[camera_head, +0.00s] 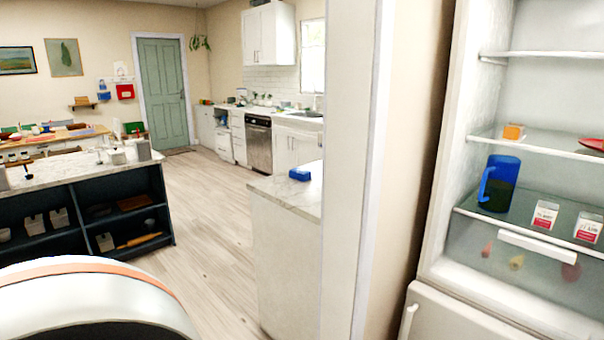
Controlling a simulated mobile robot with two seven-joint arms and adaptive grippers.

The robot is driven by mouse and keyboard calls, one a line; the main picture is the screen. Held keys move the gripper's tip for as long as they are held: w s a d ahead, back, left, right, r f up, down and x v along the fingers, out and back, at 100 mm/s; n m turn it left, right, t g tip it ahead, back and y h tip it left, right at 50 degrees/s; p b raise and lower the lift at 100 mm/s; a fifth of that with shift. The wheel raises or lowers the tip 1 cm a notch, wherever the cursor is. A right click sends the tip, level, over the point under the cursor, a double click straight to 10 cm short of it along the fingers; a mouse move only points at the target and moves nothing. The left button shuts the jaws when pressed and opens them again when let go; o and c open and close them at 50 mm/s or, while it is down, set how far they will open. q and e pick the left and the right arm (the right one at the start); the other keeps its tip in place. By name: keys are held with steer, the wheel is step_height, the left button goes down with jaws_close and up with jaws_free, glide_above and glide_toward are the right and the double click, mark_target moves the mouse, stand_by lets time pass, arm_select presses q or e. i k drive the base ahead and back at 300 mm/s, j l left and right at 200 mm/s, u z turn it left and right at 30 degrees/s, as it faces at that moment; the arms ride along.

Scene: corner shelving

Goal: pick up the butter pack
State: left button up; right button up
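Neither of my grippers is in view. A rounded white and orange part at the lower left appears to be mine.
Below the block, a blue jug (499,184) and two red-and-white cartons (545,214) (588,227) stand on the lower shelf. A red dish edge (592,144) shows at the right. A white wall edge (348,170) stands left of the fridge. Wooden floor (215,215) is clear.

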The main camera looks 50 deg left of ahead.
mark_target(302, 175)
steer(key=j+z, duration=0.1)
steer(key=j, duration=0.45)
steer(key=j+z, duration=0.1)
steer(key=j, duration=0.5)
steer(key=j+z, duration=0.1)
steer(key=j, duration=0.45)
steer(key=j+z, duration=0.15)
steer(key=j, duration=0.45)
steer(key=k+j+z, duration=0.1)
steer(key=j, duration=0.45)
steer(key=k+j+z, duration=0.1)
steer(key=j, duration=0.45)
steer(key=k+j+z, duration=0.1)
steer(key=j, duration=0.45)
